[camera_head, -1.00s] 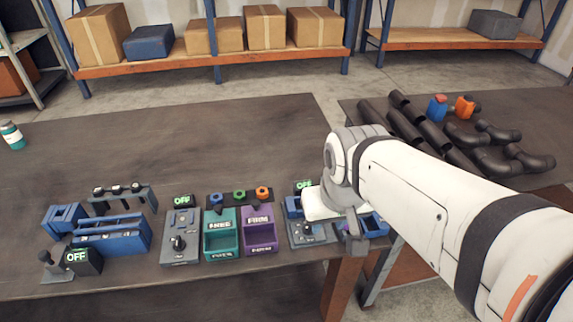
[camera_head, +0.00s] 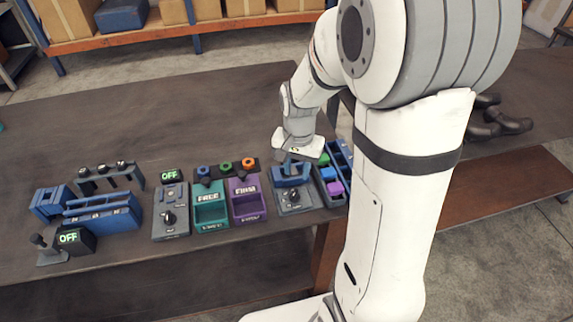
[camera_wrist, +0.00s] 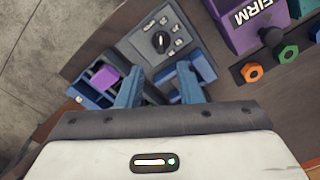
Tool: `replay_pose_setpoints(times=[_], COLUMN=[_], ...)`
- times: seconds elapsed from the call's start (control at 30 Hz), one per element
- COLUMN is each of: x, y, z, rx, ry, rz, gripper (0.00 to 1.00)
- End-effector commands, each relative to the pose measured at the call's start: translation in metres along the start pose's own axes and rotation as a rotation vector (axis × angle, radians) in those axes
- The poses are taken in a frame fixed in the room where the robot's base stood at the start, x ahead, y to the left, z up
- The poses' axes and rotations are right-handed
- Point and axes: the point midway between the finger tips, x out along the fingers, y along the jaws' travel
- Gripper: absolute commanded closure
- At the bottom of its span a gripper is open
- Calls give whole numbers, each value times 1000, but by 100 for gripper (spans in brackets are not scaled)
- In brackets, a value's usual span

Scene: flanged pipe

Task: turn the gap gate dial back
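A grey dial panel with a black dial (camera_head: 294,195) stands right of the purple tray, with a blue fixture at its back. In the wrist view this dial (camera_wrist: 160,42) has a pale pointer mark, and small labels surround it, too small to read. My gripper (camera_head: 291,166) is above the blue fixture, behind the dial. In the wrist view its two fingers (camera_wrist: 160,82) are apart with nothing between them, and the dial is beyond their tips. A second, similar dial (camera_head: 169,217) is on another grey panel to the left. I cannot read which is the gap gate dial.
Teal (camera_head: 211,212) and purple (camera_head: 247,200) trays stand between the panels; the purple reads FIRM. A blue divided bin (camera_wrist: 98,82) with a purple block is close beside the right panel. An OFF display (camera_head: 169,175) is behind the left panel. The table's back is clear.

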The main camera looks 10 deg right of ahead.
Motion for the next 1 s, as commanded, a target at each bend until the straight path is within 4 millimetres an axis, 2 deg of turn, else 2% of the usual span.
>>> replay_pose_setpoints(times=[0.17, 0.6, 0.77, 1.0], x=[15, 76, 85, 86], y=[-3, -3, -3, -3], z=[-4, -3, -3, -3], rx=[26, 24, 23, 23], ry=[-11, -11, -9, -9], rz=[7, 7, 6, 6], gripper=[67, 67, 67, 67])
